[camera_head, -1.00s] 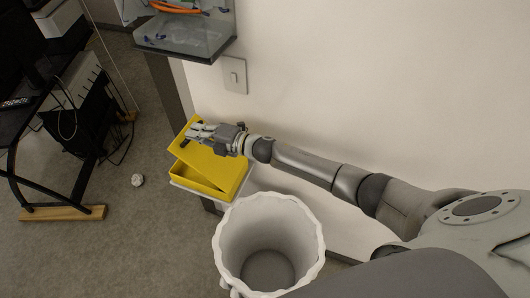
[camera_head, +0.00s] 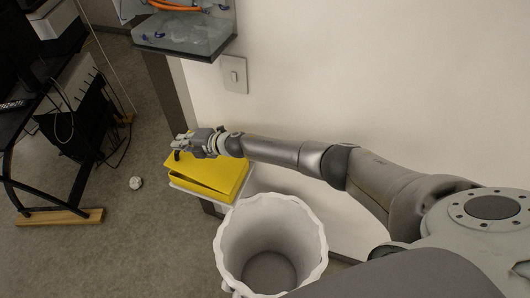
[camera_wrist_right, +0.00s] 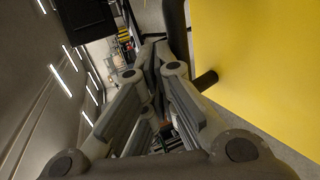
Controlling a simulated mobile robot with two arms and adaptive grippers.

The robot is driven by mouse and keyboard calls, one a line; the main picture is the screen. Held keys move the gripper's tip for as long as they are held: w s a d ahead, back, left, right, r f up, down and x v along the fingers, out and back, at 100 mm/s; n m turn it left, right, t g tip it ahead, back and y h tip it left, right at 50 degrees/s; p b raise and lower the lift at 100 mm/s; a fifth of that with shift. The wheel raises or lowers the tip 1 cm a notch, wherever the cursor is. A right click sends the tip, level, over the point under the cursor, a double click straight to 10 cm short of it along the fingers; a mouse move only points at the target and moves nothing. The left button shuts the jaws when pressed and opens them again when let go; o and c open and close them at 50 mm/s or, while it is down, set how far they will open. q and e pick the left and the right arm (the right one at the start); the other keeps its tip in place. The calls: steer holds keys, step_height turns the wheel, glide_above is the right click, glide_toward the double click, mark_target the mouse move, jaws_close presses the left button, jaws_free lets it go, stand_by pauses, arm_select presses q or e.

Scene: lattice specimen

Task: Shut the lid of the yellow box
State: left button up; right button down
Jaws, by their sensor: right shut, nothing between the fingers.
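The yellow box (camera_head: 200,188) sits on a small white ledge by the wall in the head view. Its yellow lid (camera_head: 222,170) is lowered almost onto it, with a narrow dark gap along the near left edge. A dark handle (camera_head: 177,155) is at the lid's far left edge. My right gripper (camera_head: 181,145) is shut and empty beside the handle, over the lid's far edge. In the right wrist view the lid (camera_wrist_right: 265,65) fills the right side, and the handle (camera_wrist_right: 205,80) is close beside the right gripper's fingers (camera_wrist_right: 150,55). My left gripper is not in view.
A white bin (camera_head: 268,215) with a wavy rim stands just in front of the box. A glass-like shelf (camera_head: 190,35) and a light switch (camera_head: 234,75) are on the wall above.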

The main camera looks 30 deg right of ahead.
steer(key=shift+w+a+f+b, duration=0.25)
steer(key=shift+f+b, duration=0.3)
steer(key=shift+f, duration=0.15)
steer(key=shift+w+a+f+b, duration=0.2)
steer(key=shift+w+f+b, duration=0.1)
steer(key=shift+f+b, duration=0.4)
steer(key=shift+w+a+f+b, duration=0.25)
steer(key=shift+f+b, duration=0.2)
steer(key=shift+f, duration=0.3)
steer(key=shift+r, duration=0.1)
